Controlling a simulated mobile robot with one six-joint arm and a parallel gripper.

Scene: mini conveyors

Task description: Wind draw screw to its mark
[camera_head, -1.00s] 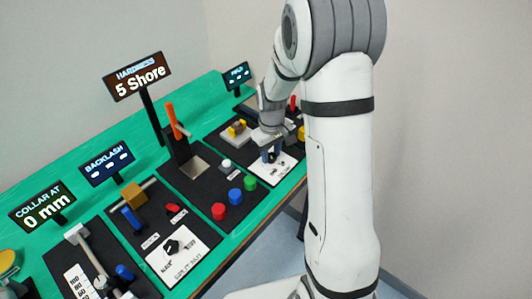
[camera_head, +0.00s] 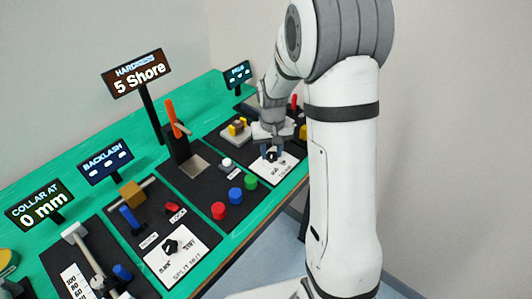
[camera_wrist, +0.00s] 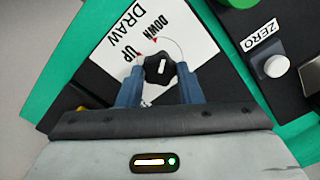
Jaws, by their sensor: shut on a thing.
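The draw screw's black knob (camera_wrist: 158,69) sits on a white card (camera_wrist: 120,45) reading DRAW, with UP and DOWN and small red marks beside the knob. A short white line shows on the knob. My gripper (camera_wrist: 160,80) has a blue finger on each side of the knob and is shut on it. In the head view my gripper (camera_head: 271,150) points down over the card (camera_head: 282,167) at the board's far right part, and the knob is largely hidden between the fingers.
A ZERO button (camera_wrist: 275,66) and a green button (camera_wrist: 240,3) stand right of the card in the wrist view. Red, blue and green buttons (camera_head: 235,196) lie nearer. Displays read 5 Shore (camera_head: 139,78) and 0 mm (camera_head: 42,206).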

